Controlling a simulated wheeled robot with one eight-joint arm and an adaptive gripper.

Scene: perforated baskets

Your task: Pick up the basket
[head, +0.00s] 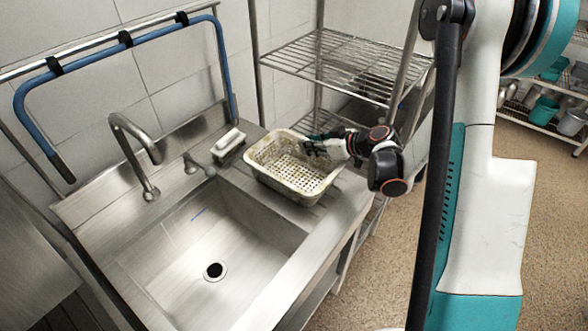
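A worn, cream-coloured perforated basket (262,178) sits upright on the steel counter at the right side of the sink. My gripper (308,146) is at the basket's far right rim, reaching in from the right. Its dark fingers overlap the rim and the inside of the basket in this view. The fingers are small and dark here, so I cannot tell whether they are apart or closed on the rim. The basket looks empty, with its holed floor visible.
The sink basin (210,240) lies left of the basket, with a tall faucet (135,155) behind it. A small dish with a white block (229,140) stands close to the basket's left. A wire shelf rack (335,60) stands behind. Open floor (375,260) lies to the right.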

